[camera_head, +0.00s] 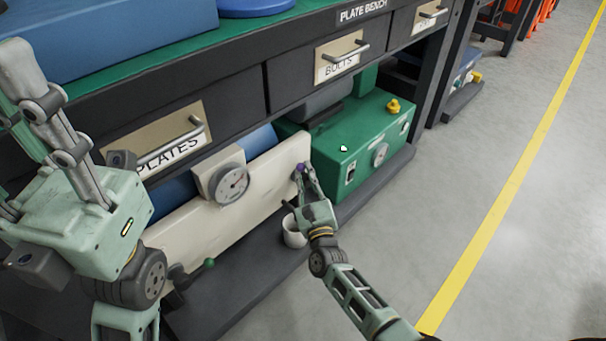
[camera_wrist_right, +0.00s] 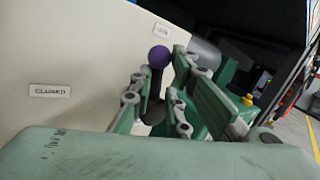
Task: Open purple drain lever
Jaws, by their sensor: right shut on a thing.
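The purple ball knob of the drain lever (camera_head: 299,167) sits at the right end of the cream tank (camera_head: 265,186), low under the bench. In the right wrist view the purple knob (camera_wrist_right: 159,56) rises between my fingertips on a dark stem. My right gripper (camera_head: 306,172) is shut on the lever just below the knob; it also shows in the right wrist view (camera_wrist_right: 158,78). A "CLOSED" label (camera_wrist_right: 49,91) is on the tank's face at left. A second label (camera_wrist_right: 162,29), too small to read surely, is just above the knob. My left gripper (camera_head: 18,85) is raised at the left, partly cut off.
A white cup (camera_head: 293,235) stands below the lever. A round gauge (camera_head: 232,183) and a green-knobbed lever (camera_head: 209,262) are on the tank's left part. A green machine (camera_head: 365,140) stands close on the right. The bench drawers (camera_head: 312,67) overhang. The floor at right is free.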

